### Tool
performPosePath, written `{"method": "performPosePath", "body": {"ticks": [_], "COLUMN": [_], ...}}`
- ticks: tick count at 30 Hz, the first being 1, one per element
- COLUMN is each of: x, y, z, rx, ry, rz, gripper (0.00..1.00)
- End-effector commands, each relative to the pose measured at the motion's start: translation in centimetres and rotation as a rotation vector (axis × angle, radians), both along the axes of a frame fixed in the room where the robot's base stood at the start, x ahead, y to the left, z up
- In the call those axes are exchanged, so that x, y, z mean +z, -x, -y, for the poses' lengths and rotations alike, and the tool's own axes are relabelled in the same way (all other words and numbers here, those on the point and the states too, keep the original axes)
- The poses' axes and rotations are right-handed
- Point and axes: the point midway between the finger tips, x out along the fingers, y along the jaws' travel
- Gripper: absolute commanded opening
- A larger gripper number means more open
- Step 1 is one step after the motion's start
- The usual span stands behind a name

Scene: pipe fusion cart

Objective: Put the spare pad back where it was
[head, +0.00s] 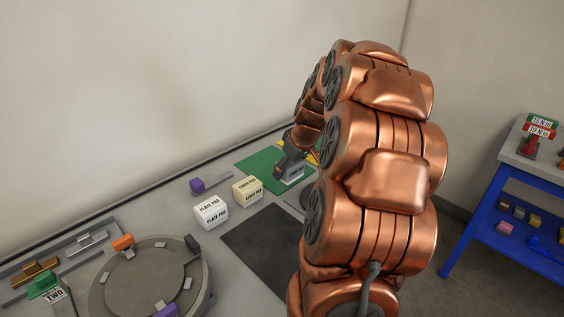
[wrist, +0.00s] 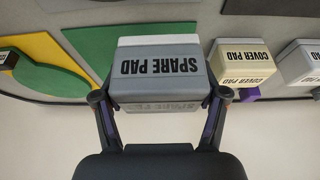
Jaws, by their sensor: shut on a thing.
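The spare pad (wrist: 160,67) is a grey block with black "SPARE PAD" lettering, upside down in the wrist view. My gripper (wrist: 160,97) is shut on it, one finger on each side. In the head view the pad (head: 291,173) shows under my gripper (head: 290,163), over the green mat (head: 262,172). The mat also shows in the wrist view (wrist: 92,45). I cannot tell whether the pad touches the mat. My arm hides part of the area to the right.
The cream cover pad (head: 247,190) and the white plate pad (head: 211,212) stand left of the green mat. A purple block (head: 197,186) is behind them. A dark mat (head: 262,246) lies bare in front. A round grey fixture (head: 150,280) is at front left. A yellow mat (wrist: 40,48) adjoins the green one.

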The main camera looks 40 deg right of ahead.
Motion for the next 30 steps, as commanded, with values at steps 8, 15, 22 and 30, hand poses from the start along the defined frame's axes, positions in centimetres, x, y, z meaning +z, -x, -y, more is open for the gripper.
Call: {"method": "performPosePath", "body": {"ticks": [8, 15, 22, 30], "x": [-0.2, -0.5, -0.7, -1.8], "y": [-3.2, -5.4, -6.0, -6.4], "z": [2.2, 3.5, 3.9, 4.1], "rx": [-0.003, -0.003, -0.002, -0.001], "ry": [-0.001, -0.001, -0.001, -0.006], "rz": [-0.001, 0.0, -0.001, -0.004], "gripper": [0.4, 0.4, 0.4, 0.4]}}
